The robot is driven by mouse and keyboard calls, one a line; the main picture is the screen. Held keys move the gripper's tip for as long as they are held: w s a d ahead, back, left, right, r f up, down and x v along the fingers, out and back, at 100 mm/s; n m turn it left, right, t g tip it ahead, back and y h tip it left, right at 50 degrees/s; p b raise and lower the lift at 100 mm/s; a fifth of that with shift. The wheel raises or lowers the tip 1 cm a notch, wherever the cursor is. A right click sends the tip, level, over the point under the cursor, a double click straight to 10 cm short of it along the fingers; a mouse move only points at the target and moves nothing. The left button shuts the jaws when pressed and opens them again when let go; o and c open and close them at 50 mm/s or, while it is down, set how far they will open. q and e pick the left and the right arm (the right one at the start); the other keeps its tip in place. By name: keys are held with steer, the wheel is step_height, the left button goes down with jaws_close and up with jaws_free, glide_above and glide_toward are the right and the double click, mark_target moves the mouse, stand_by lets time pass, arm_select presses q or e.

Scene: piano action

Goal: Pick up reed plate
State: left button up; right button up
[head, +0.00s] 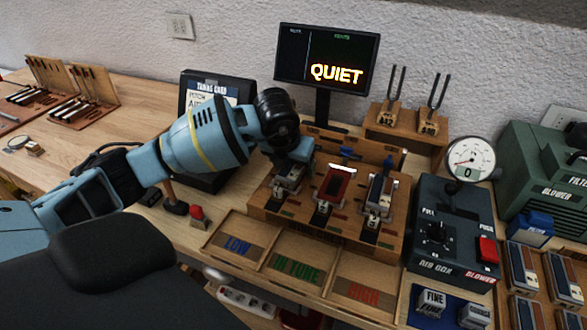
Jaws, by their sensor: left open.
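A wooden block (258,208) in the middle of the bench carries three small metal fixtures side by side. My left gripper (289,178) is over the left fixture, pointing down, and is open. The hand hides much of that fixture, so I cannot tell whether the fingers touch anything there. Several plate-like pieces with metal and brown strips, which look like reed plates (522,268), lie at the lower right. My right gripper is not in view.
A tray marked LOW, IN TUNE and HIGH (262,262) sits in front of the block. The air box (452,235), gauge (470,160) and green blower (545,180) stand right. A monitor reading QUIET (326,58) and tuning forks (438,92) stand behind.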

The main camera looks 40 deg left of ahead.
mark_target(293, 167)
arm_select(q)
steer(key=c, duration=1.1)
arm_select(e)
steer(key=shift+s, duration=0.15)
arm_select(q)
steer(key=shift+r, duration=0.15)
steer(key=shift+r, duration=0.25)
step_height(293, 167, up, 3)
steer(key=shift+r, duration=0.1)
steer(key=shift+s+d+r+b, duration=0.2)
steer(key=shift+s+d+b, duration=0.15)
steer(key=shift+s, duration=2.3)
steer(key=shift+s+d+r+b, duration=0.15)
steer(key=shift+s+d+b, duration=0.15)
steer(key=shift+s, duration=2.35)
steer(key=shift+s+d+r+b, duration=0.25)
steer(key=shift+s+d, duration=0.15)
steer(key=shift+s, duration=2.25)
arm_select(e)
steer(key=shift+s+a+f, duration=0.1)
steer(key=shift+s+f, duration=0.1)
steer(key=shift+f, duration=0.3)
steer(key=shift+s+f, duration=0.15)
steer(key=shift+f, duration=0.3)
